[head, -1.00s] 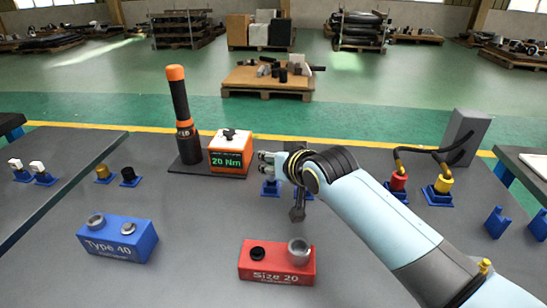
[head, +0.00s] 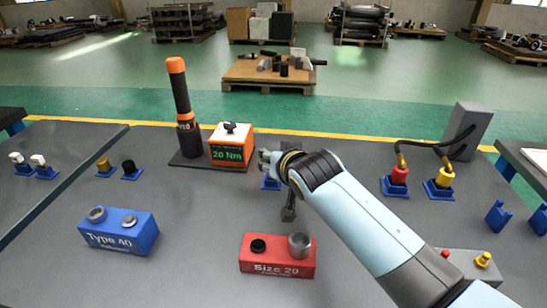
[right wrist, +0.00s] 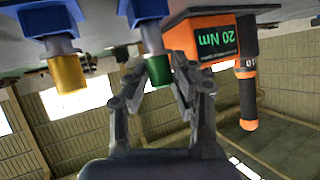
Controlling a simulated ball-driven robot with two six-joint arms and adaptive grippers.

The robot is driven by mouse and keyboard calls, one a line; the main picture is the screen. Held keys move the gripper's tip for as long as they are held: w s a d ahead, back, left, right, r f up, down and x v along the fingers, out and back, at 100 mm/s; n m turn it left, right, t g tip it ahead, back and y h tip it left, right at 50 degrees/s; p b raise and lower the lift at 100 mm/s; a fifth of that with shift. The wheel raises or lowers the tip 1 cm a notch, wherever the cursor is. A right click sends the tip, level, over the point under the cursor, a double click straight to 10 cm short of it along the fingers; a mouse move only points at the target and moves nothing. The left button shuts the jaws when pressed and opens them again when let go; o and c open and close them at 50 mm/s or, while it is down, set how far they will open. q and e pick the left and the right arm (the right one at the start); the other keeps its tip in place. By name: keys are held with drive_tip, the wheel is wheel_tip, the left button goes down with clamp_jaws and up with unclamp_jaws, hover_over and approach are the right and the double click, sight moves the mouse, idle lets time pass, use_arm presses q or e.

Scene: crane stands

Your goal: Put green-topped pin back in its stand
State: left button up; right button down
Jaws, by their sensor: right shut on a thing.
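The green-topped pin (right wrist: 158,73) is between the fingertips of my right gripper (right wrist: 157,84) in the right wrist view, where the picture is upside down. Its grey shank (right wrist: 151,38) meets or lines up with a blue stand (right wrist: 143,14). I cannot tell how deep it sits in it. In the head view my right gripper (head: 268,160) is beside the orange torque unit, over a blue stand (head: 271,184). The pin is hidden there behind the gripper and wrist. My left gripper is not in view.
A gold-topped pin (right wrist: 68,74) stands in the neighbouring blue stand (right wrist: 42,30). The orange 20 Nm unit (head: 231,147) and an upright torque driver (head: 181,105) are close to the gripper. Red (head: 278,257) and blue (head: 118,233) blocks stand in front.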

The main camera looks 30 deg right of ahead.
drive_tip(key=shift+f+b, duration=0.4)
drive_tip(key=shift+f, duration=0.35)
drive_tip(key=c, duration=1)
unclamp_jaws()
drive_tip(key=shift+c, duration=0.2)
drive_tip(key=shift+s+r, duration=0.1)
drive_tip(key=shift+p+v, duration=1.05)
drive_tip(key=shift+p, duration=0.1)
drive_tip(key=shift+p+v, duration=0.8)
drive_tip(key=shift+v, duration=0.3)
drive_tip(key=shift+s+a+r, duration=0.1)
drive_tip(key=shift+s+r, duration=0.05)
drive_tip(key=shift+s, duration=0.15)
